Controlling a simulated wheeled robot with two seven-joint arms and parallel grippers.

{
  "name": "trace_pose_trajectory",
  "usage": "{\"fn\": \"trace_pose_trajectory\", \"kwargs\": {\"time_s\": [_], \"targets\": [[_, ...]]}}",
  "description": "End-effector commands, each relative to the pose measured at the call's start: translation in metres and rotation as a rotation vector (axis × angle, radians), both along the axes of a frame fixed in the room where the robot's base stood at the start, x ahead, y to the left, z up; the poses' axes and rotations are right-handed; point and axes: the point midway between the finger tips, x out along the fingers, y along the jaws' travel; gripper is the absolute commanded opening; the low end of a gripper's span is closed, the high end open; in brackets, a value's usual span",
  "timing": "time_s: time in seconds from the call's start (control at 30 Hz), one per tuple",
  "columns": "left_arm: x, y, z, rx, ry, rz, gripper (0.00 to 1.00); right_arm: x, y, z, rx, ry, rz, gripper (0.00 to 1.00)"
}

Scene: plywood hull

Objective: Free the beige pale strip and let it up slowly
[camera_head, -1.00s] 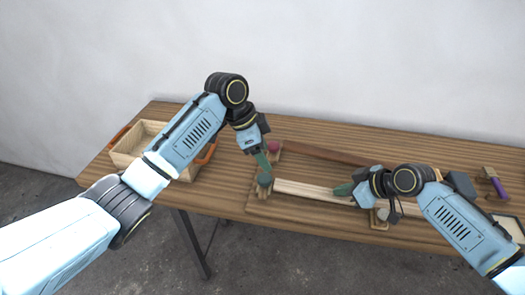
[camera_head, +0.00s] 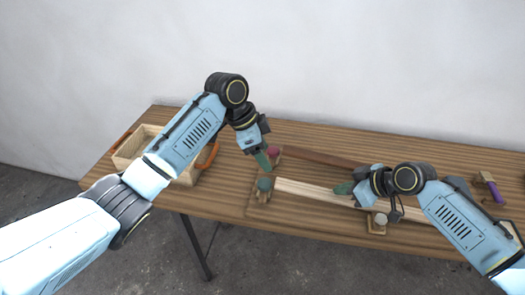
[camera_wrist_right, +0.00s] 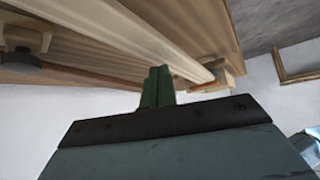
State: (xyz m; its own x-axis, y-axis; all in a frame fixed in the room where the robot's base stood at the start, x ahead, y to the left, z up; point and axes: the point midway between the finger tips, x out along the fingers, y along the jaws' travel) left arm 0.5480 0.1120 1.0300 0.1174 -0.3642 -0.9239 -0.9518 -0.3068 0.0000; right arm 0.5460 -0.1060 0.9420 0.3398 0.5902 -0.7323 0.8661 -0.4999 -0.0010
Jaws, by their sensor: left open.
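The beige pale strip (camera_head: 310,189) lies lengthwise across the table. At its left end is a wooden clamp (camera_head: 261,195) with a teal knob (camera_head: 264,184). My left gripper (camera_head: 263,160) is open and empty, just above and behind the teal knob, apart from it. My right gripper (camera_head: 343,189) is at the strip, toward its right part. In the right wrist view its green fingers (camera_wrist_right: 157,86) are together, with the strip (camera_wrist_right: 135,35) running past just beyond them. Whether they touch it I cannot tell.
A dark reddish strip (camera_head: 320,157) with a red knob (camera_head: 271,152) lies behind. A block with a grey knob (camera_head: 381,218) stands at the front right. A wooden tray (camera_head: 130,148) with orange handles is at the left. A purple-handled tool (camera_head: 494,190) lies far right.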

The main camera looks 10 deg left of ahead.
Motion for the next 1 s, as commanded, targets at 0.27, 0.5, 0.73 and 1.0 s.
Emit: {"fn": "trace_pose_trajectory", "kwargs": {"time_s": [0.27, 0.5, 0.73, 1.0], "targets": [[0.000, 0.000, 0.007, 0.000, 0.000, 0.000, 0.63, 0.000, 0.000, 0.008, 0.000, 0.000, 0.000, 0.00], [0.000, 0.000, 0.012, 0.000, 0.000, 0.000, 0.63, 0.000, 0.000, 0.014, 0.000, 0.000, 0.000, 0.00], [0.000, 0.000, 0.015, 0.000, 0.000, 0.000, 0.63, 0.000, 0.000, 0.018, 0.000, -0.001, -0.001, 0.00], [0.000, 0.000, 0.015, 0.000, 0.000, 0.000, 0.63, 0.000, 0.000, 0.018, 0.000, -0.001, -0.001, 0.00]]}}
